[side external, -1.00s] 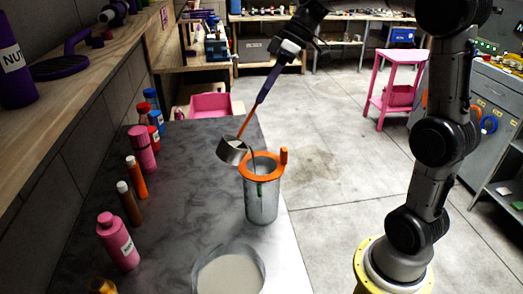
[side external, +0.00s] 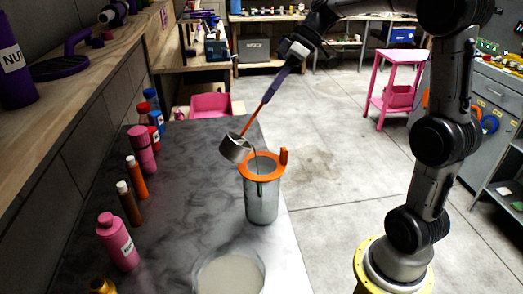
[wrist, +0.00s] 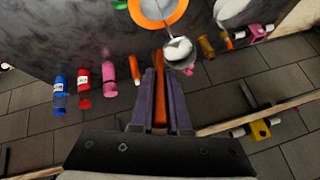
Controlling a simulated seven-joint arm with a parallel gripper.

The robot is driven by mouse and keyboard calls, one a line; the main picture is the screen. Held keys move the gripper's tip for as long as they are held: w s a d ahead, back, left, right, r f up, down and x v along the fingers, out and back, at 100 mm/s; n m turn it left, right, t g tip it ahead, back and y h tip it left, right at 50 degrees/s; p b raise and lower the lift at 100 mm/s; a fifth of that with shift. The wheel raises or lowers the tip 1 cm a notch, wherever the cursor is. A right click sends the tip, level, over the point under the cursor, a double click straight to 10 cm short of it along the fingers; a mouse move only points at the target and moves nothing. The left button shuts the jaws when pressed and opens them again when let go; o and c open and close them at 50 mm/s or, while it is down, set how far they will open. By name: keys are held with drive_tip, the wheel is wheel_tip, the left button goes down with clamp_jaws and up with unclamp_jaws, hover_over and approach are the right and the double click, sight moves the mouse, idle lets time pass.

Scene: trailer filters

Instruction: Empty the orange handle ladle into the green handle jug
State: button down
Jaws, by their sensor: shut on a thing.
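My gripper (wrist: 161,100), with purple fingers, is shut on the orange handle of the ladle (side external: 236,148). The ladle's silver cup hangs just above and left of the jug (side external: 262,200) in the side view, tilted toward it. In the wrist view pale content shows in the ladle cup (wrist: 178,50).
A round container of pale material (side external: 230,275) stands at the table's near edge. Several bottles, including a pink one (side external: 117,243), line the table's left side. A pink bin (side external: 210,104) is behind the table. The table (side external: 190,190) is clear between bottles and jug.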

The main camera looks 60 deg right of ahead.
drive_tip(key=shift+s+d+f+t+y, duration=0.2)
drive_tip(key=shift+s+d+f+y, duration=0.1)
drive_tip(key=shift+d+y, duration=0.15)
drive_tip(key=shift+s+d+f+t+y, duration=0.25)
drive_tip(key=shift+d+f+y, duration=0.1)
drive_tip(key=shift+d, duration=0.15)
idle(1.0)
drive_tip(key=shift+s+d+f+t+y, duration=0.4)
drive_tip(key=shift+d+f+y, duration=0.2)
drive_tip(key=shift+y, duration=0.2)
idle(1.1)
drive_tip(key=shift+s+d+f+t+y+b, duration=0.1)
drive_tip(key=shift+s+d+f+t+y, duration=0.1)
drive_tip(key=shift+d+f+t+y, duration=0.3)
drive_tip(key=shift+s+d+f+t+y+b, duration=0.1)
drive_tip(key=shift+s+d+f+t+y, duration=0.15)
drive_tip(key=shift+f+y, duration=0.5)
drive_tip(key=shift+s+d+f+t+y+b, duration=0.1)
drive_tip(key=shift+s+d+f+t+y, duration=0.15)
drive_tip(key=shift+d+f+y, duration=0.35)
idle(2.3)
